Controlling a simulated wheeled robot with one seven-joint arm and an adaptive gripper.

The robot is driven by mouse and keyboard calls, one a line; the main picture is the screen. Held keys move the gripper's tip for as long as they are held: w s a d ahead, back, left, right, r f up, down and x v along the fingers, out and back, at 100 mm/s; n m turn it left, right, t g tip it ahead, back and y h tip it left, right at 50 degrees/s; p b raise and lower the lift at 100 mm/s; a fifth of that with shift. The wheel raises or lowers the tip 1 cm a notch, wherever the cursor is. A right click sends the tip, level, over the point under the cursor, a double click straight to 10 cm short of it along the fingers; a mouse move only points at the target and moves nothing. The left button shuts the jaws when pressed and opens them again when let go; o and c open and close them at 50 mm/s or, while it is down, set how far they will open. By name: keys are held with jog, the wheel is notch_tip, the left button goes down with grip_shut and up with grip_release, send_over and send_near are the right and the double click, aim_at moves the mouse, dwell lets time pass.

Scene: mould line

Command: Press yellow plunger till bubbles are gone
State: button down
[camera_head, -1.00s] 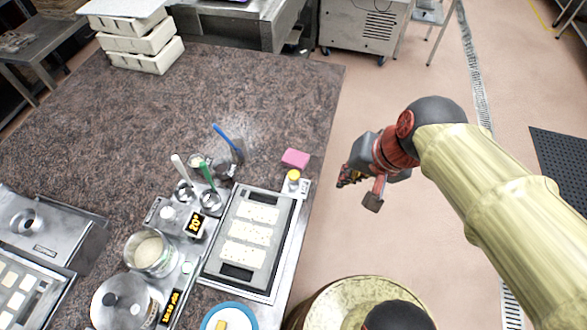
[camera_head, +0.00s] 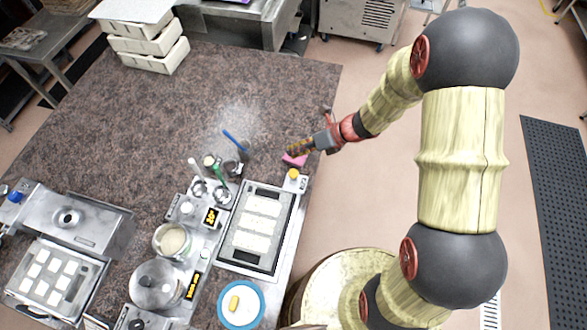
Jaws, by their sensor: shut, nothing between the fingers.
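The yellow plunger (camera_head: 294,174) is a small yellow cap on a light block at the top right corner of the mould tray. The mould tray (camera_head: 281,247) has a dark frame and holds a few pale speckled bars (camera_head: 257,224); the specks are too small to make out clearly. My gripper (camera_head: 290,154) is shut and empty. It appears just above the plunger in the picture, over or beside a pink block (camera_head: 296,160), apart from the plunger. Whether it touches the pink block I cannot tell.
A blue-rimmed plate (camera_head: 241,304) with a yellow piece lies in front. White boxes (camera_head: 148,45) are stacked at the back left.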

jog(key=shift+f, duration=0.15)
jog(key=b, duration=0.7)
send_over(295, 171)
notch_tip(295, 171, down, 7)
jog(key=shift+a+f, duration=0.1)
jog(key=shift+f+b, duration=0.3)
jog(key=shift+f, duration=0.35)
dwell(0.8)
jog(key=shift+f, duration=0.4)
jog(key=shift+f+b, duration=0.8)
jog(key=shift+f, duration=0.2)
dwell(0.9)
jog(key=shift+r, duration=0.1)
jog(key=shift+r+p, duration=1.25)
jog(key=shift+r, duration=0.1)
